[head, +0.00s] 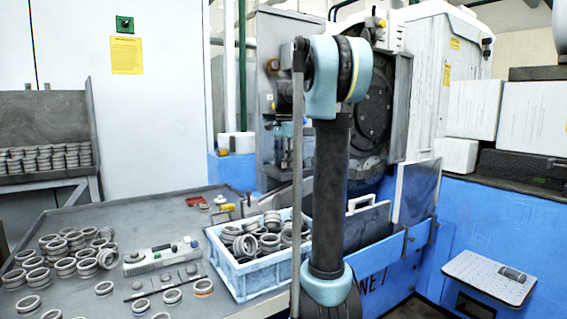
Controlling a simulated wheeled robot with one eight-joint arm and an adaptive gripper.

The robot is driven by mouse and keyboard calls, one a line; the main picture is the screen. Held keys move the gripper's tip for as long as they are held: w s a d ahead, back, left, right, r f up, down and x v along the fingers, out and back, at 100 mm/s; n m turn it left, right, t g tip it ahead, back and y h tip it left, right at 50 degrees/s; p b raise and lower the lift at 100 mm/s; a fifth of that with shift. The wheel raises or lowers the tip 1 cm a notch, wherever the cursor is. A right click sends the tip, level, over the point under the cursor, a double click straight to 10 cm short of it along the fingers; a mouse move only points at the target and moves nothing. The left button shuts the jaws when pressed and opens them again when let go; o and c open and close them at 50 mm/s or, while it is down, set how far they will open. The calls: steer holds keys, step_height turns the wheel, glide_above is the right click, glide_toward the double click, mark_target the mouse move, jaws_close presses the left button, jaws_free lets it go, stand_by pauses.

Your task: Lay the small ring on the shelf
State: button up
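Many metal rings are in view, and I cannot tell which is the small ring. Loose rings (66,266) lie in a heap on the left of the grey table. More rings (262,240) fill a light-blue crate, partly hidden by my arm. A few single rings (172,296) lie near the table's front. A grey shelf (40,115) at the far left carries rows of stacked rings (45,158). A white perforated shelf (470,268) at the lower right carries a small dark cylindrical piece (513,274). My arm crosses the middle of the view; my gripper is not in view.
The light-blue crate (243,282) stands on the table (130,215) before the grinder (372,110). A white control box (162,257) lies left of the crate. A blue machine wall (465,225) is at right. The table's back left is mostly clear.

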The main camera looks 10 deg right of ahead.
step_height(320, 180, up, 12)
stand_by(0.7)
steer(key=shift+d, duration=0.15)
